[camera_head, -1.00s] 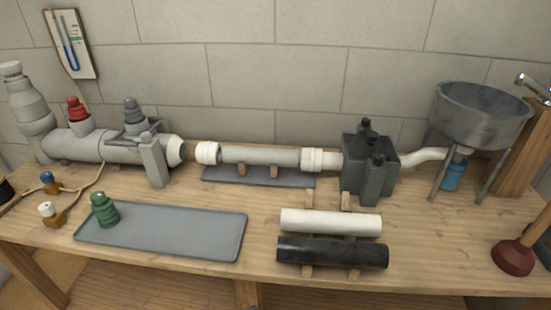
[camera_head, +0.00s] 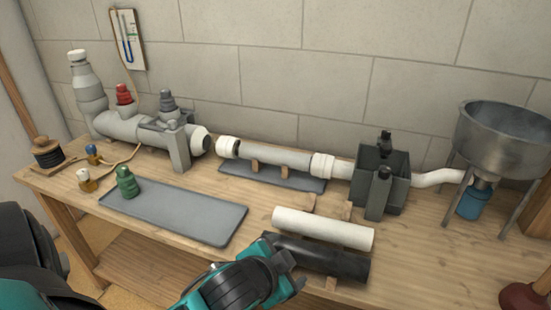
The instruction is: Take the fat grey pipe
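A grey pipe (camera_head: 277,158) lies level on wooden blocks in the middle of the bench, between two white collars (camera_head: 228,147) and (camera_head: 323,165). A thicker light grey pipe (camera_head: 118,127) belongs to the fitting at the back left. A white pipe (camera_head: 322,229) and a black pipe (camera_head: 318,257) lie side by side on a wooden rack at the front. My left gripper (camera_head: 284,264) is at the bottom centre, in front of the black pipe's left end. Its fingers cannot be made out clearly, and I see nothing held. My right gripper is not in view.
A dark grey box (camera_head: 380,178) and a metal funnel basin (camera_head: 505,135) stand on the right. A grey mat (camera_head: 190,217) is mostly bare, with a green plug (camera_head: 127,183) at its left end. A plunger (camera_head: 525,297) is at the lower right.

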